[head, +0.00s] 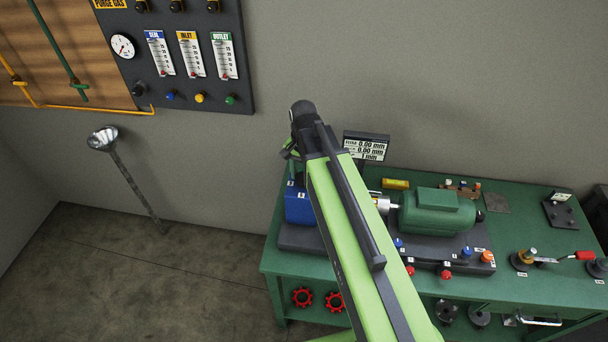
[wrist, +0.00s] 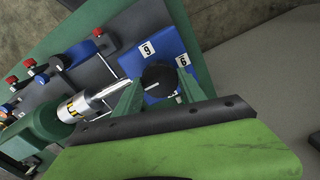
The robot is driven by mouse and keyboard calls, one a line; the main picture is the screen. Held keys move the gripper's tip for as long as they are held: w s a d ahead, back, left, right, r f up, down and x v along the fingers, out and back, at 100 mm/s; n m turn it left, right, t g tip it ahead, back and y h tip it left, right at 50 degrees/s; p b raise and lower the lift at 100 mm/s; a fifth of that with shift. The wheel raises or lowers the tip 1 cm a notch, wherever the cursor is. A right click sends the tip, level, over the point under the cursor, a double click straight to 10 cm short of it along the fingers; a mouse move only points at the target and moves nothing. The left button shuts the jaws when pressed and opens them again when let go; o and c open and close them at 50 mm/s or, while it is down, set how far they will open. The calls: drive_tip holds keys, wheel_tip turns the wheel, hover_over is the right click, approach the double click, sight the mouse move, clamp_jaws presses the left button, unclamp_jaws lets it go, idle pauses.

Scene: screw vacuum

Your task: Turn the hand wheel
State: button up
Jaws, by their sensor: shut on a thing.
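In the wrist view, a dark round piece with a thin pale mark, apparently the hand wheel (wrist: 158,77), sits beside a blue block (wrist: 146,56) with white number tags. My gripper (wrist: 160,90) has one green finger on each side of it and is shut on it. In the head view, my raised green arm hides the wheel, and only a little of my gripper (head: 290,149) shows past the arm's dark end. The blue block (head: 298,204) shows left of my arm, at the left end of the green bench.
A silver shaft (wrist: 103,99) and a green motor (head: 437,211) stand beside the block on the green bench (head: 530,287). A display (head: 366,146) stands behind. A gauge panel (head: 188,60) is on the wall.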

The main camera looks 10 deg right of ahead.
drive_tip(key=shift+s, duration=0.1)
drive_tip(key=o, duration=1.4)
drive_tip(key=shift+c, duration=0.2)
wheel_tip(320, 180, up, 17)
drive_tip(key=p, duration=1.7)
drive_tip(key=shift+r, duration=0.2)
